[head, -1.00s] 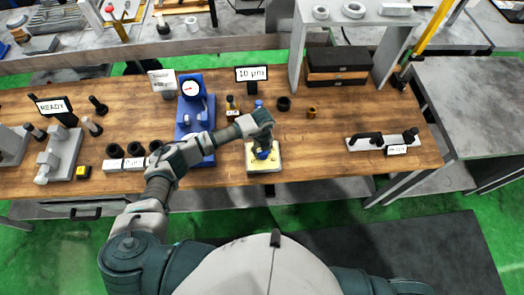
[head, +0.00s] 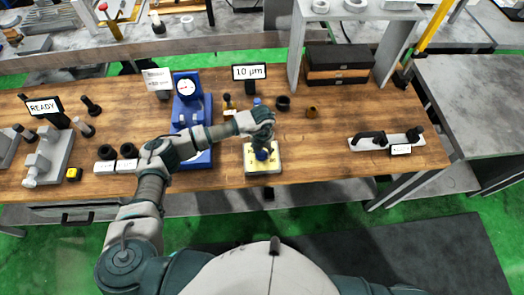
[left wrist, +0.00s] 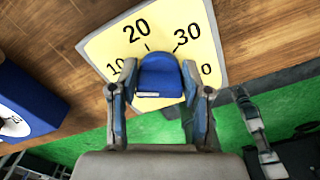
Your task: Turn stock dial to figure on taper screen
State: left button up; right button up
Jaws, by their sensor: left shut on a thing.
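The stock dial is a blue knob (head: 261,155) on a yellow plate (head: 273,167) at the table's front edge. In the left wrist view, the plate (left wrist: 112,47) shows 10, 20, 30 and a partly covered figure ending in 0 around the knob (left wrist: 160,77). A short white mark lies on the knob's near side. My left gripper (left wrist: 160,88) is shut on the knob, one finger on each side; it comes down from above in the head view (head: 262,148). The taper screen (head: 249,72), a black-framed sign behind, reads 10 µm. My right gripper is out of view.
A blue gauge stand (head: 187,90) stands left of the plate, close to my left forearm. Dark rings (head: 283,102) lie behind it. A grey plate with black parts (head: 385,140) lies to the right. A READY sign (head: 43,106) stands far left.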

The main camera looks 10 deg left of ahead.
pick_arm(q)
jog(key=shift+r, duration=0.1)
dwell(0.3)
jog(key=shift+w, duration=0.1)
jog(key=o, duration=1.1)
notch_tip(320, 180, up, 12)
jog(key=shift+f, duration=0.1)
